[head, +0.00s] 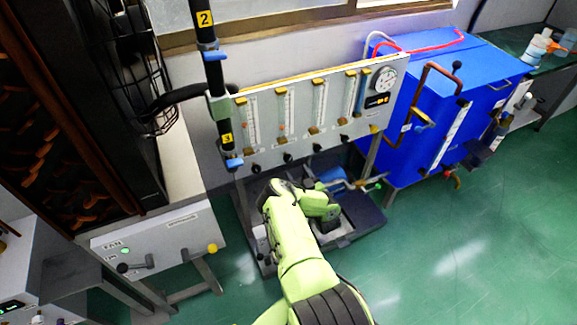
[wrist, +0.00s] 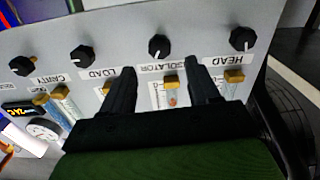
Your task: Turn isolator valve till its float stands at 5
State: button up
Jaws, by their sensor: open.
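The isolator valve is a black knob (wrist: 159,46) with a white pointer mark, on the grey panel beside the upside-down ISOLATOR label in the wrist view. My gripper (wrist: 160,69) is open; its two black fingers point toward this knob, one on each side of its line. The knob appears just beyond the fingertips, with nothing held. The isolator flow tube (wrist: 171,97) shows between the fingers with an orange float; its scale is too small to read. In the head view the isolator tube (head: 282,112) is second from the left. My arm hides the gripper there.
Similar knobs sit alongside: HEAD (wrist: 243,38), LOAD (wrist: 81,56) and CAVITY (wrist: 22,66). A round gauge (head: 385,78) is at the panel's right end. A blue cabinet (head: 440,110) stands right of the panel. Green floor (head: 460,240) is clear at the front right.

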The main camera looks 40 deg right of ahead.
aim_at(289, 160)
jog(key=b+x, duration=0.2)
jog(key=x, duration=0.1)
jog(key=b+x, duration=0.2)
jog(key=x, duration=0.2)
jog(key=shift+w+d+f, duration=0.1)
jog(key=shift+w+f, duration=0.05)
jog(key=shift+f, duration=0.1)
jog(key=shift+w+d+r, duration=0.1)
jog(key=shift+w+r, duration=0.05)
jog(key=shift+w, duration=0.25)
jog(key=c, duration=1)
